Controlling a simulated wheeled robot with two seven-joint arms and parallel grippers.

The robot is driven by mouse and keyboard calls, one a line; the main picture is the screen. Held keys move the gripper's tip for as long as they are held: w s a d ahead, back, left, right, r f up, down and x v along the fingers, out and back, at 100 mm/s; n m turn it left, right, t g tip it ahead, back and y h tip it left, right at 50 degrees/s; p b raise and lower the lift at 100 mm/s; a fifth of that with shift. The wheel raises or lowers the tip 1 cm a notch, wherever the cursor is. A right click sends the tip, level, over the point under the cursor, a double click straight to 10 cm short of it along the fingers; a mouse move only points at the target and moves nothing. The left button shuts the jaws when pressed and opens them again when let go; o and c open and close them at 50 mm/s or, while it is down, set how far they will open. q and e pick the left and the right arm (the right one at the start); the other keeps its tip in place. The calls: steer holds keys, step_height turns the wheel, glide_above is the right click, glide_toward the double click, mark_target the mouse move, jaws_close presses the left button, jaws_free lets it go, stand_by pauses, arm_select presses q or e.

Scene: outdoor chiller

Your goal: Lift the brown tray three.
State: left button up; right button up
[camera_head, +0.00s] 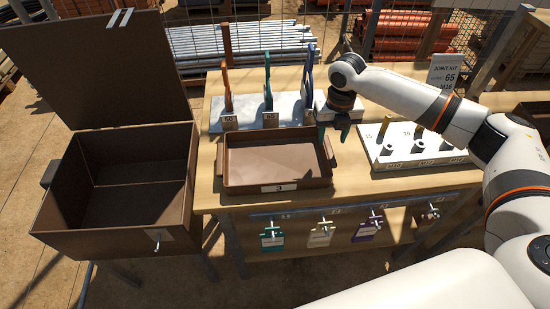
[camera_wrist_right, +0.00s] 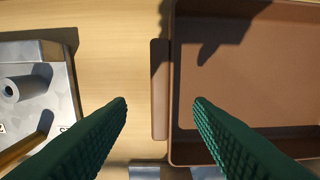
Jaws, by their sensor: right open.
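The brown tray (camera_head: 250,165) sits on the wooden table, with a white label marked 3 on its front wall and a handle at each short side. It looks empty. My right gripper (camera_head: 333,136) is over the tray's right end, its green fingers apart and pointing down. In the right wrist view, the tray (camera_wrist_right: 240,90) fills the right side, and its handle (camera_wrist_right: 160,90) lies between the two open fingertips (camera_wrist_right: 161,104). The fingers are not closed on it. My left gripper is not in view.
An open brown box (camera_head: 120,195) with its lid raised stands left of the table (camera_head: 215,200). A grey rack (camera_head: 262,112) with upright tools is behind the tray. A light block (camera_head: 415,155) with sockets is to its right. Several tagged items hang along the table front.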

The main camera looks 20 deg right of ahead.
mark_target(329, 149)
step_height(329, 149, down, 4)
steer(key=shift+s+a+r+p, duration=0.1)
steer(key=shift+r+p, duration=0.05)
steer(key=shift+p, duration=0.4)
steer(key=shift+f, duration=0.45)
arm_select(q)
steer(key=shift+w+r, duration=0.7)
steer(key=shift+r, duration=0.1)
arm_select(e)
jaws_close()
